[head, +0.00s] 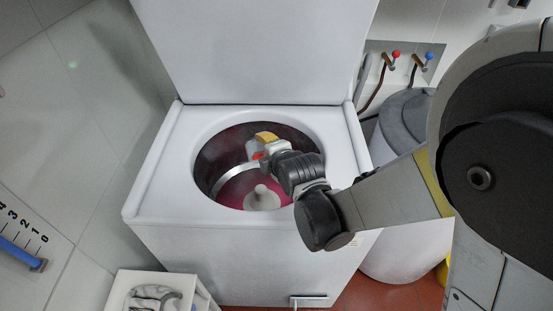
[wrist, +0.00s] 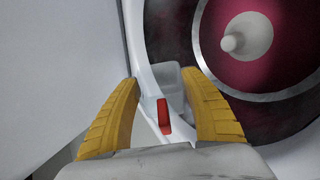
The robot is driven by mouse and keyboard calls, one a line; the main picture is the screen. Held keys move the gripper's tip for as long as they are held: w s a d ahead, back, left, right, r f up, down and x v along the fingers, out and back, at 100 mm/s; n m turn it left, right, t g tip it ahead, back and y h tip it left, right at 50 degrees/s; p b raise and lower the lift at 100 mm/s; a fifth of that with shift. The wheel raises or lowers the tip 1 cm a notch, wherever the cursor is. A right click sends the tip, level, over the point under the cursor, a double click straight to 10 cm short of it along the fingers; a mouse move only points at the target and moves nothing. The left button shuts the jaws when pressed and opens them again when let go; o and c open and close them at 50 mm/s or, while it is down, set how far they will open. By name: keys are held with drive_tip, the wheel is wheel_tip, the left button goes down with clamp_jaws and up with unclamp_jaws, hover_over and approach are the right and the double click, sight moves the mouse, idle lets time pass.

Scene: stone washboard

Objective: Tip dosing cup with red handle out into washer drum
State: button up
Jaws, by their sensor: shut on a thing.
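The white dosing cup (wrist: 168,78) with its red handle (wrist: 163,115) is between the yellow fingers of my gripper (wrist: 160,82) in the wrist view. In the head view my gripper (head: 265,145) is shut on the cup over the far part of the washer drum opening (head: 228,190). Only a bit of the red handle (head: 258,155) and a pale part of the cup show there. Whether the cup is tilted and what it holds cannot be told. The drum is dark pink inside, with a pale central post (head: 262,198), also seen in the wrist view (wrist: 240,40).
The washer's white lid (head: 255,50) stands open behind the drum. Red and blue taps (head: 412,58) are on the wall at right. A grey-lidded white tub (head: 400,245) stands right of the washer. A small white box (head: 125,290) is at front left.

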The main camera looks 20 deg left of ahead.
drive_tip(key=shift+a, duration=0.1)
drive_tip(key=shift+s+a+f+n+h, duration=0.1)
drive_tip(key=shift+s+a+n+h, duration=0.15)
drive_tip(key=shift+a+n+h, duration=0.25)
drive_tip(key=h, duration=0.1)
drive_tip(key=a+f+n+h+b, duration=0.1)
drive_tip(key=n+t+h+b, duration=0.1)
drive_tip(key=shift+s+a+f, duration=0.25)
drive_tip(key=shift+a+f, duration=0.15)
drive_tip(key=s+a+f+n+t+h+b, duration=0.2)
drive_tip(key=a+f+n+h+b, duration=0.15)
drive_tip(key=a+h+b, duration=0.2)
wheel_tip(320, 180, up, 6)
drive_tip(key=a+n+p, duration=0.1)
drive_tip(key=p, duration=0.2)
drive_tip(key=shift+a+r+t+p, duration=0.2)
drive_tip(key=shift+a+t+p, duration=0.1)
drive_tip(key=shift+a+p, duration=0.1)
